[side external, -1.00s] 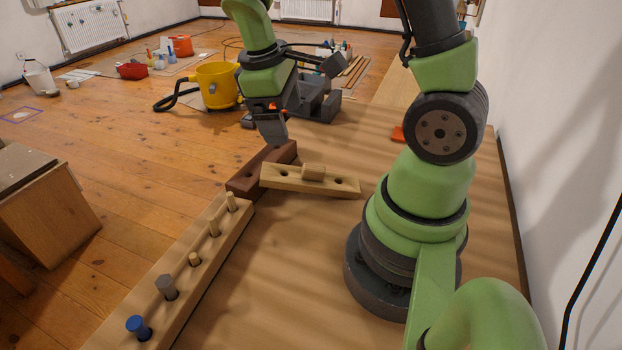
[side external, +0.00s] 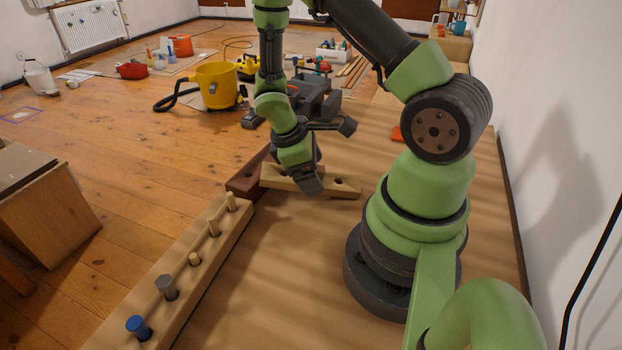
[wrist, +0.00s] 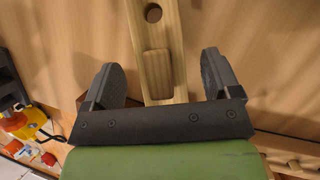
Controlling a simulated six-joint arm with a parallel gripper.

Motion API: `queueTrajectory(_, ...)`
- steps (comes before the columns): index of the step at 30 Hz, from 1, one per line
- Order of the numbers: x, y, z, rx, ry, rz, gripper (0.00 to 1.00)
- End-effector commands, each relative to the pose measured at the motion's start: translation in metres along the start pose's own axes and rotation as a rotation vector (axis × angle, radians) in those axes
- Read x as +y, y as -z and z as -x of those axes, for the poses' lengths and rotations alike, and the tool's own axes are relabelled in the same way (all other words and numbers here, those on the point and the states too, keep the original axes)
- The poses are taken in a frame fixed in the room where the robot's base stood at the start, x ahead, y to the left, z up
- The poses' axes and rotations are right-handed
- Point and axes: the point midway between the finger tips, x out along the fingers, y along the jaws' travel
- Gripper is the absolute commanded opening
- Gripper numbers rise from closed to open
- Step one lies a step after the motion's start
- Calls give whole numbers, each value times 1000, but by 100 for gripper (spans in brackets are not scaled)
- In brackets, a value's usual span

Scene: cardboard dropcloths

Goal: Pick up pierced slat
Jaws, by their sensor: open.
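One finger is on each side, apart from the wood. How high the fingertips are above the slat is hard to tell.
A long wooden peg rail (side external: 222,242) with several upright pegs runs toward the front left. The table (side external: 290,270) is clear in front of the slat. An orange item (side external: 397,133) lies behind.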

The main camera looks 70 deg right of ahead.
Motion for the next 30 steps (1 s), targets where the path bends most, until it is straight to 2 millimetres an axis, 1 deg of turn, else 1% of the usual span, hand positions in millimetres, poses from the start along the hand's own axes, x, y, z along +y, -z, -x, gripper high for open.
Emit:
queueTrajectory(1,0,0,-7,-4,2,1,83)
queueTrajectory(4,0,0,-14,-2,2,-1,83)
queueTrajectory(11,0,0,-16,2,0,-2,83)
queueTrajectory(12,0,0,-16,2,0,-1,78)
queueTrajectory(14,0,0,-16,2,0,-1,65)
queueTrajectory(15,0,0,-16,1,0,-1,55)
queueTrajectory(17,0,0,-16,1,0,-1,42)
queueTrajectory(18,0,0,-16,1,0,-1,32)
queueTrajectory(19,0,0,-16,1,0,-1,27)
queueTrajectory(20,0,0,-16,1,0,-1,27)
queueTrajectory(21,0,0,-16,1,0,-1,22)
queueTrajectory(26,0,0,-15,1,0,-1,22)
queueTrajectory(30,1,-1,-12,1,-2,-2,22)
